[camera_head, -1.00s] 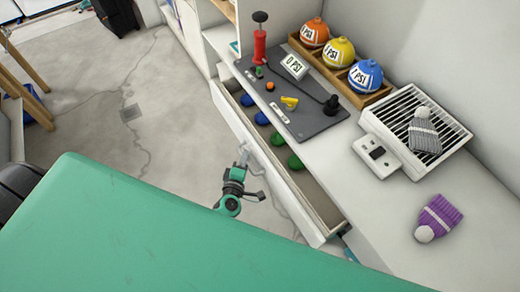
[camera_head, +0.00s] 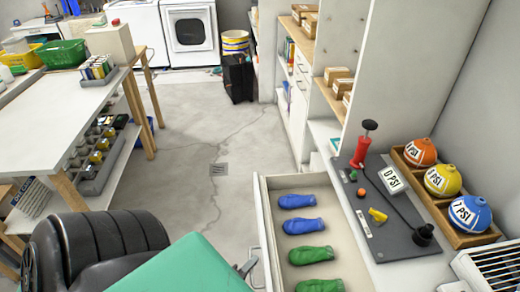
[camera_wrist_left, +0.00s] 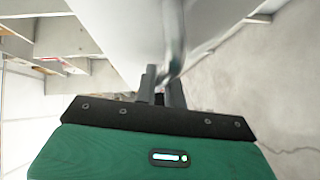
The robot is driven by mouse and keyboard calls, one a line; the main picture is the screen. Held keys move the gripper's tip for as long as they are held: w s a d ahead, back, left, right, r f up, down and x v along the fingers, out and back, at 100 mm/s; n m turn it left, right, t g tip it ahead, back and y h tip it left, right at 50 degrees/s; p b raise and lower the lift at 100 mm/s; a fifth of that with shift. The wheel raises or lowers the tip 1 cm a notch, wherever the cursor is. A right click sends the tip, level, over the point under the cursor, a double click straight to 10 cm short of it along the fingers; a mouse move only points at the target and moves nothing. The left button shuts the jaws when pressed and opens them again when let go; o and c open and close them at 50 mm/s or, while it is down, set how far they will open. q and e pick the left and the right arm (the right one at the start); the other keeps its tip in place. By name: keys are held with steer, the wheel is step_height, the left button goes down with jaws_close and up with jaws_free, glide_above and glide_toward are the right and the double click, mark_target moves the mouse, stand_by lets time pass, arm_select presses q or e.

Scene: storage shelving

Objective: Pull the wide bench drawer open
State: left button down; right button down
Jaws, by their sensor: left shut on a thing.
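The wide bench drawer (camera_head: 264,225) stands open at the bench front, its white front panel out over the floor. Blue balloons (camera_head: 304,226) and green balloons (camera_head: 311,255) lie inside it. Its lower end is cut off by the picture edge. My left gripper (camera_head: 246,267) shows only in part beside the drawer's outer face, next to the handle (camera_head: 254,256). In the left wrist view the fingers of my left gripper (camera_wrist_left: 162,87) are closed around the metal handle bar (camera_wrist_left: 173,38). My right gripper is in neither view.
On the bench are a dark mat (camera_head: 390,231) with a red pump (camera_head: 362,150), and a wooden tray (camera_head: 449,226) of colored balls. Floor (camera_head: 190,195) between is clear.

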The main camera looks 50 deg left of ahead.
arm_select(q)
steer(key=shift+s, duration=0.1)
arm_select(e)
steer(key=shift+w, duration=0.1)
arm_select(q)
steer(key=c, duration=1.5)
jaws_free()
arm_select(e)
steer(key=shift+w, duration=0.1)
